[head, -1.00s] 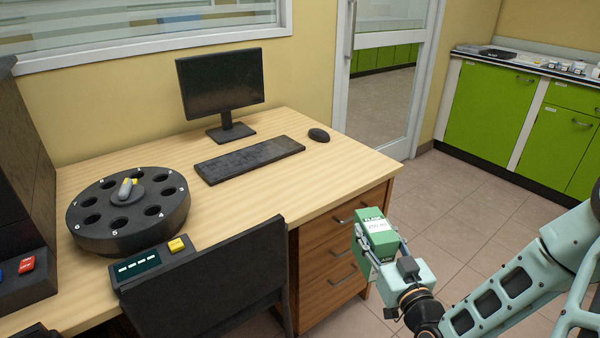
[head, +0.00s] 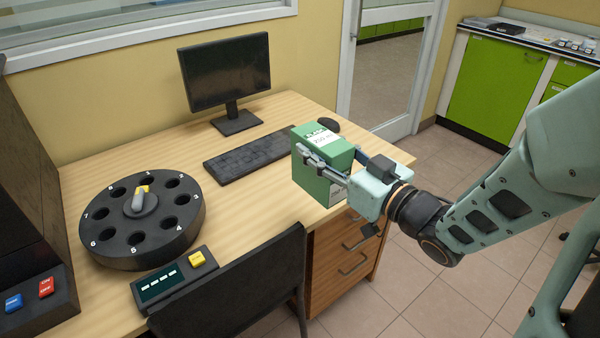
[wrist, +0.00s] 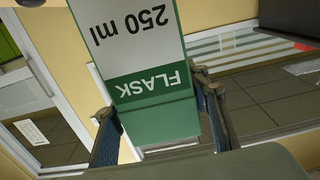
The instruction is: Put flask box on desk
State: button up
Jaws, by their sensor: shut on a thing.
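The flask box (head: 318,165) is green with a white label reading "FLASK 250 ml". My gripper (head: 325,168) is shut on it, with a finger along each side. In the head view the box is upright over the front right part of the wooden desk (head: 235,195). I cannot tell whether its base touches the desk top. In the wrist view the box (wrist: 150,85) fills the middle between the two fingers (wrist: 160,125), its lettering upside down.
A monitor (head: 226,80), keyboard (head: 248,153) and mouse (head: 328,124) stand at the back of the desk. A black numbered carousel (head: 142,228) and a small display unit (head: 172,282) are at left. A dark chair (head: 235,295) is in front. Bare desk lies between carousel and box.

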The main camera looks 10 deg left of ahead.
aim_at(292, 158)
jog(key=w+a+f, duration=0.1)
jog(key=a, duration=0.1)
jog(key=w+a+f+b, duration=0.1)
jog(key=a+f, duration=0.1)
jog(key=a, duration=0.1)
jog(key=w+a+f, duration=0.1)
jog(key=a, duration=0.2)
jog(key=shift+w+a+f+b, duration=0.15)
jog(key=shift+w+f+b, duration=0.15)
jog(key=shift+f, duration=0.05)
jog(key=w+a+f+b, duration=0.2)
jog(key=a+f, duration=0.1)
jog(key=f, duration=0.5)
jog(key=shift+a, duration=0.4)
jog(key=shift+f+b, duration=0.15)
jog(key=shift+b, duration=0.25)
jog(key=o, duration=1.5)
jog(key=shift+c, duration=0.2)
jog(key=shift+s+d+p, duration=0.1)
jog(key=shift+p, duration=0.2)
